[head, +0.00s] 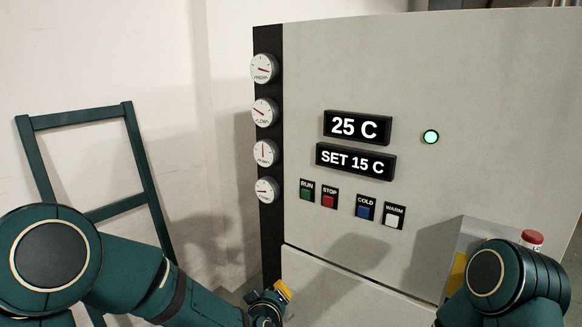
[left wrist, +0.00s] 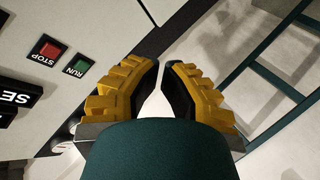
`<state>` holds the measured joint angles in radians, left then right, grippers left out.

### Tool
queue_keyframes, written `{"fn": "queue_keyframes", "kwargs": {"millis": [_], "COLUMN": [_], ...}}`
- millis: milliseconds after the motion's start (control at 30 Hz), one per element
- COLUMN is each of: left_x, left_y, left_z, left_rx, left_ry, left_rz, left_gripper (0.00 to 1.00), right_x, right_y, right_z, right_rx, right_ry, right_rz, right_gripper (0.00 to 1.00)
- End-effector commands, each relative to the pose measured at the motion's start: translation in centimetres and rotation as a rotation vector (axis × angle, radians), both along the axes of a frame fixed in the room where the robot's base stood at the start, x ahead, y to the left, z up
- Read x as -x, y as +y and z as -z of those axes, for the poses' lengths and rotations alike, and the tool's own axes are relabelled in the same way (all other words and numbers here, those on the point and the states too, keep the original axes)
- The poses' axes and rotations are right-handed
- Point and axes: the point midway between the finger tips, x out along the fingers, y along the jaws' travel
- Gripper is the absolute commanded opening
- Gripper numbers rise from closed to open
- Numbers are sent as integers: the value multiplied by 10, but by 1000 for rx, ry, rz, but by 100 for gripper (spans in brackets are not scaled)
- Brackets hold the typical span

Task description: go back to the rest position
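My left arm comes in from the left of the head view. Its gripper (head: 281,291) is low in front of the grey machine's left edge, partly hidden by my own wrist. In the left wrist view the two yellow fingers (left wrist: 161,66) lean together, tips almost meeting, with nothing visible between them. My right arm is at the lower right of the head view, bent in front of the machine. Its gripper is hidden or out of frame.
The grey machine (head: 480,100) carries dials, a 25 C display (head: 357,126), a SET 15 C display (head: 355,161) and several buttons. A dark green frame (head: 84,120) leans on the left wall. A red-capped object (head: 532,238) is beside my right arm.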

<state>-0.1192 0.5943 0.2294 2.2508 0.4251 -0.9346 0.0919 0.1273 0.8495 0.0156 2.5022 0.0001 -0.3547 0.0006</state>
Motion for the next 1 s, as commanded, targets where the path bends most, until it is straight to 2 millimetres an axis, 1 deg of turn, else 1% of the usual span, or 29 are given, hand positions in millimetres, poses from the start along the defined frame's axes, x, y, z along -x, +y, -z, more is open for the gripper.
{"fn": "queue_keyframes", "kwargs": {"millis": [33, 67, 100, 167, 200, 267, 300, 367, 400, 500, 600, 633, 733, 1000], "left_x": [12, 20, 32, 54, 71, 98, 117, 145, 163, 200, 224, 229, 237, 237], "left_y": [7, 11, 15, 22, 27, 34, 39, 45, 49, 56, 60, 61, 63, 63], "left_z": [37, 57, 81, 116, 138, 168, 185, 208, 220, 240, 251, 252, 255, 255], "left_rx": [-34, -52, -72, -101, -117, -135, -145, -154, -158, -160, -158, -158, -158, -158], "left_ry": [89, 139, 203, 305, 375, 477, 541, 633, 688, 799, 867, 879, 901, 900], "left_rz": [42, 71, 111, 169, 210, 269, 307, 364, 398, 468, 514, 522, 539, 538], "left_gripper": [0, 0, 0, 0, 0, 0, 0, 0, 0, 0, 0, 0, 0, 0], "right_x": [-1, -1, -1, -1, -1, 0, 0, 0, 0, -1, 0, 0, 0, 0], "right_y": [0, 0, 0, 0, 0, 0, 0, 0, 0, 0, 0, 0, 0, 0], "right_z": [1, 1, 1, 1, 1, 1, 1, 1, 1, 1, 1, 1, 1, 1], "right_rx": [0, 0, 0, 0, 0, 0, 0, 0, 0, 0, 0, 0, 0, 0], "right_ry": [-1, -2, -2, -1, -1, 0, 0, 0, 0, 0, 0, 0, 0, 0], "right_rz": [0, 1, 1, 0, 0, 0, 0, 0, 0, 0, 0, 0, 0, 0], "right_gripper": [47, 47, 47, 47, 47, 47, 47, 47, 47, 47, 47, 47, 47, 47]}}
